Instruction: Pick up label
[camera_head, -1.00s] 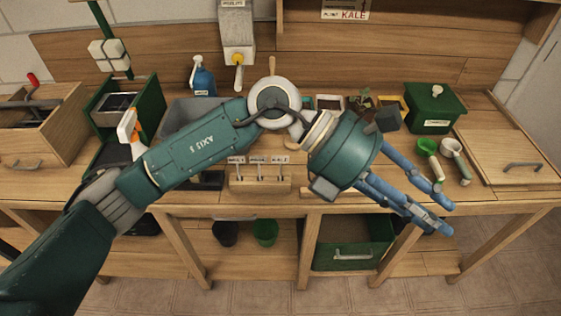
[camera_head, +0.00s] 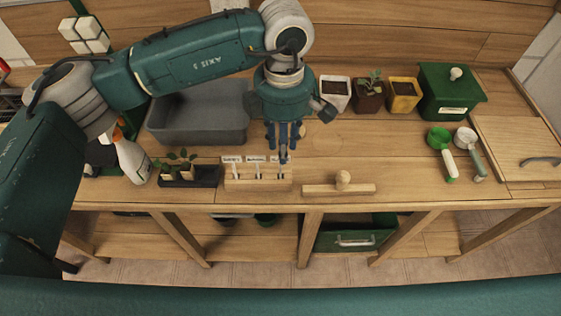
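A wooden label holder (camera_head: 258,184) stands near the bench's front edge with three white labels upright in it. The left label (camera_head: 232,160) and the middle label (camera_head: 255,160) show clearly. The right label (camera_head: 277,160) is partly covered by my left gripper's fingers; its print is hard to read now. My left gripper (camera_head: 284,156) points down, with its blue fingertips over or just behind that right label. I cannot tell whether the fingers touch it or how far apart they are. My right gripper is not in view.
A grey tub (camera_head: 200,118) is behind the holder. A small black tray with a seedling (camera_head: 190,176) and a spray bottle (camera_head: 131,160) stand left. A wooden tamper (camera_head: 338,189) lies right. Pots, a green box (camera_head: 450,92) and scoops (camera_head: 447,160) are farther right.

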